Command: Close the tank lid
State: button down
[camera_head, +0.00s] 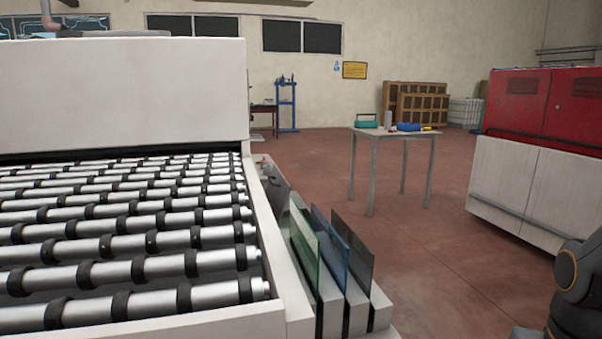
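I cannot make out a tank or a tank lid for certain in the head view. The glass edging machine (262,228) fills the left side, with its bed of rollers in front of a tall white upright panel (120,92). Part of my own dark arm with an orange ring shows at the lower right edge. My gripper is out of the picture.
Three glass panes (331,246) stand upright in a rack on the machine's right side. A small table (391,133) holds a teal case (367,121) and a blue item (409,127). A red and white cabinet (520,180) stands right. Floor between is clear.

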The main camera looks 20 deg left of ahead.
aim_at(277, 191)
jog(key=z, duration=0.2)
jog(key=i, duration=1.95)
jog(key=u, duration=0.9)
jog(key=i, duration=1.3)
jog(key=u, duration=1.05)
jog(key=i, duration=0.25)
jog(key=u, duration=0.15)
